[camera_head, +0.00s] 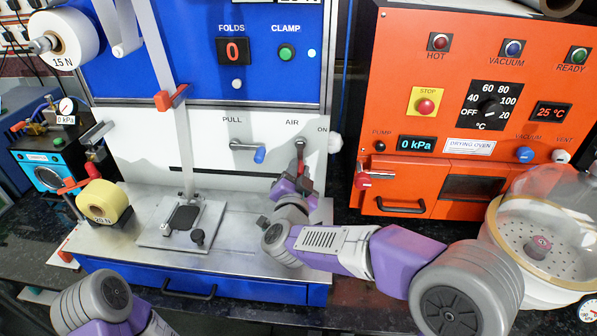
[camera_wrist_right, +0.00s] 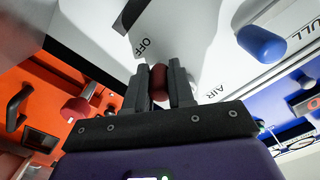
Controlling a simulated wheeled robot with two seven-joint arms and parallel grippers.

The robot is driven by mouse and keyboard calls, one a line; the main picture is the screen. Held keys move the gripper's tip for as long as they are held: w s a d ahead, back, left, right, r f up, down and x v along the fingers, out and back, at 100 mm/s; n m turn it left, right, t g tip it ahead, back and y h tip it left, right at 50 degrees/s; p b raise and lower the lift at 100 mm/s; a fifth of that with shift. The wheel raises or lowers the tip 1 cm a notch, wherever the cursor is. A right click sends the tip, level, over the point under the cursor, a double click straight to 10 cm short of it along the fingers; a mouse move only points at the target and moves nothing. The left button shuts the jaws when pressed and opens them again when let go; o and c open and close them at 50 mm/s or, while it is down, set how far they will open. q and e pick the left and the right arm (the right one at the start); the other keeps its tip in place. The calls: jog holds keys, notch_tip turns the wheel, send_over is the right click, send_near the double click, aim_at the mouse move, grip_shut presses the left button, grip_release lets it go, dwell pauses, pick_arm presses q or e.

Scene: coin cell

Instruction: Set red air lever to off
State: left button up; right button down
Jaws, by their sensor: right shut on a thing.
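The air lever's grey pivot (camera_head: 300,143) is on the white panel below the AIR label, with its arm hanging roughly downward. ON is printed to its upper right. My right gripper (camera_head: 301,177) is at the lever's lower end. In the right wrist view the lever's red knob (camera_wrist_right: 158,78) sits between the two dark fingers of my right gripper (camera_wrist_right: 162,88), which are shut on it. The OFF label (camera_wrist_right: 145,47) shows close to the knob. In the head view the gripper partly hides the knob. My left gripper is out of view; only part of that arm shows.
The PULL lever with a blue knob (camera_head: 259,156) is left of the air lever. The orange drying oven (camera_head: 470,110) stands to the right, with a red knob (camera_head: 363,179) near its left edge. A glass-domed vessel (camera_head: 545,220) stands at the right.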

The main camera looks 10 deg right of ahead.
jog(key=c, duration=1)
grip_release()
jog(key=shift+o, duration=0.2)
jog(key=p+v, duration=0.1)
jog(key=v, duration=0.6)
jog(key=shift+s, duration=0.3)
jog(key=shift+a, duration=0.15)
